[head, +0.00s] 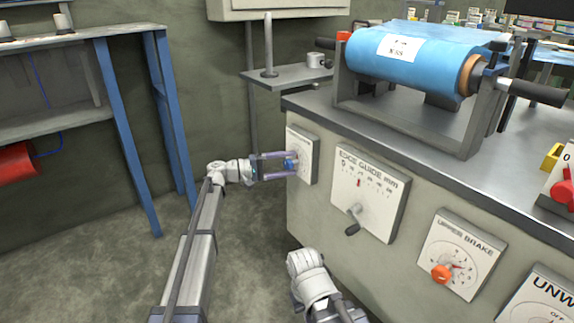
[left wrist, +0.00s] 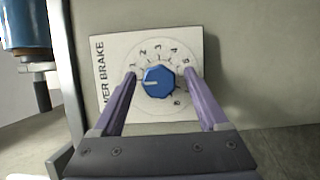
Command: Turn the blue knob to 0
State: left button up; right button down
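The blue knob (left wrist: 159,81) sits on a white, numbered brake dial plate (left wrist: 118,108). In the left wrist view its white pointer line points left, towards the left finger. That finger covers part of the scale, so I cannot read the exact number; no 0 shows. My left gripper (left wrist: 159,75) is open, with one purple finger on each side of the knob and a gap to it on both sides. In the head view my left gripper (head: 289,164) reaches the leftmost plate (head: 305,140), with the blue knob (head: 291,165) between its fingers. My right gripper's fingers do not show.
Right of that plate are an edge guide plate (head: 386,204) with a dark crank and an upper brake plate (head: 471,240) with an orange knob (head: 441,274). A blue film roll (head: 410,58) lies above. A blue-legged shelf (head: 125,130) stands left. Floor between is clear.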

pick_arm(q)
jog(key=v, duration=0.7)
jog(key=shift+a, duration=0.4)
jog(key=s+d+f+m+g+y+p, duration=0.2)
jog(key=s+d+g+y+p, duration=0.25)
jog(key=s, duration=0.65)
jog(key=s+d+f+m+g+y+p, duration=0.1)
jog(key=s+d+f+m+y+p, duration=0.2)
jog(key=s+d+p, duration=0.6)
jog(key=s+a+r+m+y+p, duration=0.1)
jog(key=s+a+r+y+p, duration=0.15)
jog(key=s+a+y, duration=0.5)
jog(key=s+a+r+m+y+p, duration=0.1)
jog(key=s+a+y+p, duration=0.25)
jog(key=s, duration=0.65)
notch_tip(320, 180, up, 38)
jog(key=p, duration=3.8)
jog(key=shift+s+a+f+t, duration=0.2)
jog(key=shift+s+a+t, duration=0.1)
jog(key=shift+a+t, duration=0.15)
